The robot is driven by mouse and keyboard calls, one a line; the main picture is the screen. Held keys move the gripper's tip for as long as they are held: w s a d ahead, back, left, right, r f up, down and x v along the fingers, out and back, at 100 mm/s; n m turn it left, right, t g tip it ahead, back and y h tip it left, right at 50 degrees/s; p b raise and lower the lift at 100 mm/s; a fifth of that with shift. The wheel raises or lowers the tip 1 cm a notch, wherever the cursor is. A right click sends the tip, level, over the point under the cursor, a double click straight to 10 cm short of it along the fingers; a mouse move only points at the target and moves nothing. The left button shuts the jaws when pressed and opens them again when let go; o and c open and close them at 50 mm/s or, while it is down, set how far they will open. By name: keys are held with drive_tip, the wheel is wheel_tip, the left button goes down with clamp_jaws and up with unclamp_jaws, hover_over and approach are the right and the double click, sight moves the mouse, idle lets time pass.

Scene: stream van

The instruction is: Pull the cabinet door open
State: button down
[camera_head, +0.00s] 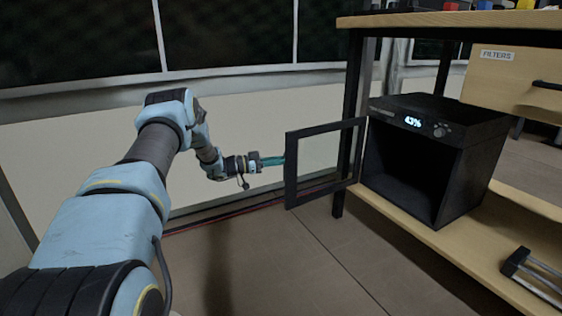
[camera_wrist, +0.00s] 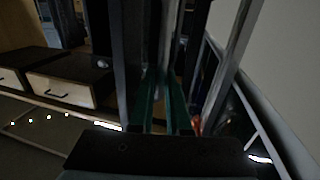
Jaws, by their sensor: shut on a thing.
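The cabinet (camera_head: 445,168) is a black box with a lit 43% display, standing on the lower wooden shelf. Its door (camera_head: 291,180), a black frame around a clear pane, stands wide open, swung out to the left of the dark, empty-looking interior. My gripper (camera_head: 277,161) reaches in from the left at the door's free edge. Its green fingers also show in the wrist view (camera_wrist: 165,108), shut on the door's edge part, which runs up between them. The exact grip spot, handle or frame, is too small and dark to tell.
A wooden bench top (camera_head: 450,19) with a dark leg (camera_head: 351,100) stands over the cabinet. A drawer labelled FILTERS (camera_head: 505,75) hangs at upper right. A rack-like object (camera_head: 535,275) lies on the shelf's right. Floor in front (camera_head: 270,265) is clear; a wall stands behind the door.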

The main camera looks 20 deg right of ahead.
drive_tip(key=shift+s+d+r, duration=0.1)
drive_tip(key=shift+d+r, duration=0.1)
drive_tip(key=shift+d, duration=0.05)
drive_tip(key=c, duration=0.9)
unclamp_jaws()
drive_tip(key=shift+a+f, duration=0.1)
drive_tip(key=shift+a, duration=0.1)
drive_tip(key=a+p, duration=0.3)
drive_tip(key=a, duration=0.7)
drive_tip(key=shift+a, duration=0.35)
drive_tip(key=shift+w, duration=0.2)
